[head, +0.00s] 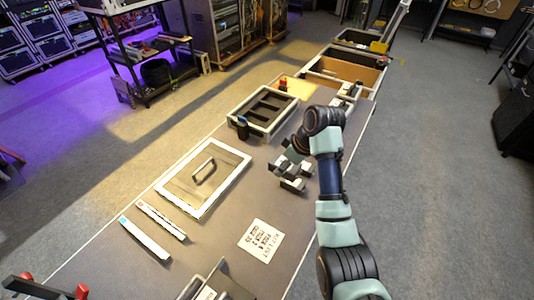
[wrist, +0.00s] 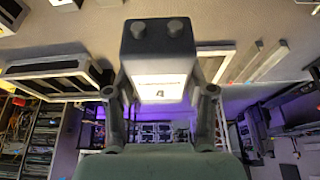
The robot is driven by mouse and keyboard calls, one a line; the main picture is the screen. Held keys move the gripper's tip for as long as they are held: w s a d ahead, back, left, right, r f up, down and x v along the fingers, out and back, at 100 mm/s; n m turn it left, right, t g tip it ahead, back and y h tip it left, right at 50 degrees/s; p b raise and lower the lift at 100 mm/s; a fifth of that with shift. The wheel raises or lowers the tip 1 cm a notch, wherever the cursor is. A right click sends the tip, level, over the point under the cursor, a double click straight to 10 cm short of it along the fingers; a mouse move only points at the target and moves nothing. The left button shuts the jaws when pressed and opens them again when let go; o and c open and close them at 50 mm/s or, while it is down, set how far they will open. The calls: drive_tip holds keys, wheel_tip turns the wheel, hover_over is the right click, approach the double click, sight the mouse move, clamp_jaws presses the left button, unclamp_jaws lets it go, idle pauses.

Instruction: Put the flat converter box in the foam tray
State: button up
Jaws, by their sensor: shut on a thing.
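My gripper (head: 290,172) hangs over the middle of the workbench in the head view. In the wrist view my gripper (wrist: 160,100) is shut on a dark grey box (wrist: 158,45), with one finger on each side. The box has two round knobs and a white label; I take it for the converter box. In the head view the fingers and wrist make it hard to pick out. The foam tray (head: 292,128) has a pale rim and dark foam with several slots. It lies beyond my gripper, up and left of it, apart from the held box.
A framed panel with a handle (head: 240,152) lies left of my gripper. Two pale strips (head: 145,238) and a printed sheet (head: 261,240) lie nearer. A small dark cylinder (head: 242,128) stands at the tray's near left corner. A larger open case (head: 345,68) stands farther back.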

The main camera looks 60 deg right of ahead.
idle(0.3)
drive_tip(key=w+a+f, duration=0.3)
drive_tip(key=w+a, duration=0.4)
drive_tip(key=a, duration=0.4)
drive_tip(key=w+a+f, duration=0.2)
drive_tip(key=w+a, duration=0.5)
drive_tip(key=a, duration=0.4)
drive_tip(key=w+a+f, duration=0.1)
drive_tip(key=a+f, duration=0.1)
drive_tip(key=a, duration=1)
drive_tip(key=w+a+f, duration=0.1)
drive_tip(key=a+f, duration=0.2)
drive_tip(key=a, duration=0.9)
drive_tip(key=w+r+p+v, duration=0.1)
drive_tip(key=w+p+v, duration=0.1)
drive_tip(key=p+v, duration=1.4)
drive_tip(key=w+p+v, duration=0.2)
drive_tip(key=p+v, duration=1.4)
drive_tip(key=p, duration=0.2)
drive_tip(key=shift+d+r+n+p, duration=0.2)
drive_tip(key=shift+r+n+p, duration=0.2)
drive_tip(key=shift+r, duration=0.3)
drive_tip(key=shift+d+f, duration=0.1)
drive_tip(key=shift+f, duration=0.05)
